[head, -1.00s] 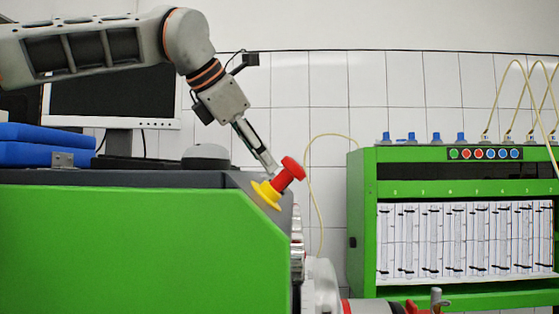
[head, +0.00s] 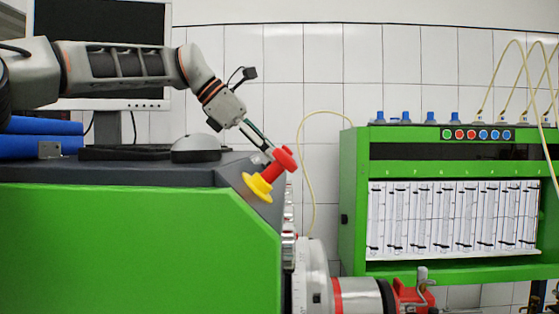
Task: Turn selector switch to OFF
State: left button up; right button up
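A switch with a red knob (head: 281,160) and a yellow base (head: 258,186) sits on the slanted dark end panel of the green bench (head: 130,240). I take it for the selector switch, but no OFF mark can be read. My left gripper (head: 266,150) reaches down from the upper left, its fingertips right at the red knob and partly hidden by it. I cannot tell whether the fingers touch the knob or how far apart they are. My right gripper is not in view.
A monitor (head: 100,45), a keyboard (head: 125,153) and a grey dome-shaped object (head: 200,150) are at the bench top's back. Blue cases (head: 40,140) lie at left. A green test rack (head: 355,200) with several tubes stands at right. A grey cylindrical machine part (head: 312,270) lies below the switch.

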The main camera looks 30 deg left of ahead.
pick_arm(q)
jog(key=shift+x, duration=1.05)
grip_shut()
